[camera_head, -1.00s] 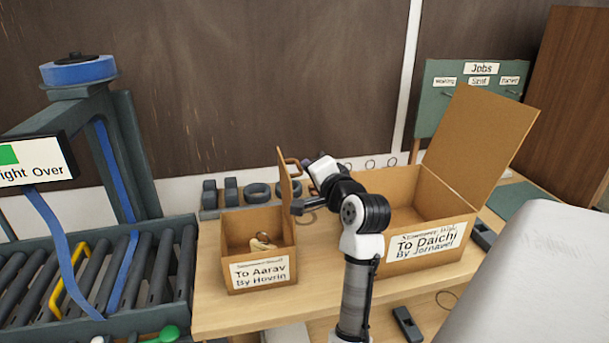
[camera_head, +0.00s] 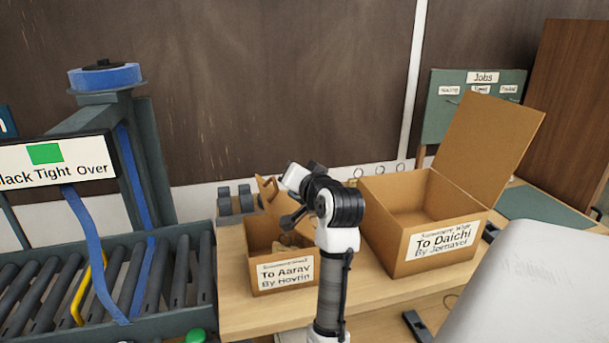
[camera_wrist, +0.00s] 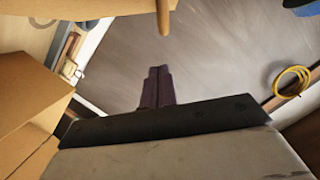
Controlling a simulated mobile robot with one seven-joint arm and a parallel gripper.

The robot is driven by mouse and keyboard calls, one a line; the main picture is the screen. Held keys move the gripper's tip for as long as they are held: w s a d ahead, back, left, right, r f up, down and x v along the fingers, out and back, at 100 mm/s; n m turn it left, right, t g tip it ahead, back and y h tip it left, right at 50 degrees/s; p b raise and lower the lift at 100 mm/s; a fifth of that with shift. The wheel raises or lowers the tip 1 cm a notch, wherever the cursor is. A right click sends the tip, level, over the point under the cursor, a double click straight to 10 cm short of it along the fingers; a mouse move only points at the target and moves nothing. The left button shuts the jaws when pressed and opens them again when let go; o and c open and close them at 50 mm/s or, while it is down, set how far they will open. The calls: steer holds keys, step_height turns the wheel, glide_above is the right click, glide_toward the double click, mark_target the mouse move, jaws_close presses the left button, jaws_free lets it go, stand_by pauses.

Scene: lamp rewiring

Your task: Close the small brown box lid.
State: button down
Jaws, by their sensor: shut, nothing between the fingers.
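The small brown box (camera_head: 252,268), labelled "To Aarav By Hovrin", stands on the wooden table. Its lid (camera_head: 266,190) is open, raised and leaning left over the box; my arm hides much of it. Something pale (camera_head: 290,240) lies inside, partly hidden. My arm's end is at the lid's right side in the head view, and its fingers are hard to make out there. In the wrist view my gripper (camera_wrist: 156,72) is shut and empty. A brown panel edge with a peg-like handle (camera_wrist: 163,18), seemingly the lid, shows above the fingertips; I cannot tell if they touch.
A larger open box (camera_head: 400,240), labelled "To Daichi", stands close right of my arm, its lid raised. A roller conveyor (camera_head: 120,280) with a blue-topped post is at the left. Dark holders (camera_head: 236,200) stand behind the small box. A pale grey surface fills the lower right.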

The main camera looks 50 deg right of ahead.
mark_target(269, 200)
steer(key=w+a+f, duration=0.1)
steer(key=w+a+f+n+b, duration=0.1)
steer(key=a, duration=0.1)
steer(key=w+a+f+n+b, duration=0.1)
steer(key=a, duration=0.1)
steer(key=shift+w+a+f+g, duration=0.1)
steer(key=shift+f+g, duration=0.1)
steer(key=shift+g, duration=0.2)
steer(key=w+a+f+n+g+h+b, duration=0.1)
steer(key=w+a+f+n+h+b, duration=0.1)
steer(key=f, duration=0.5)
steer(key=shift+w+a+f+n+b, duration=0.3)
steer(key=shift+w+a+n+b, duration=0.15)
steer(key=shift+a+n+b, duration=1.2)
steer(key=shift+d+n, duration=0.25)
steer(key=shift+d, duration=0.05)
steer(key=shift+p, duration=0.3)
steer(key=r+p, duration=0.3)
steer(key=r, duration=0.1)
steer(key=shift+w+a+p, duration=0.25)
steer(key=shift+p, duration=0.15)
steer(key=b+v, duration=0.2)
steer(key=v, duration=0.8)
steer(key=shift+b, duration=0.3)
steer(key=shift+s+a, duration=0.1)
steer(key=shift+a, duration=0.05)
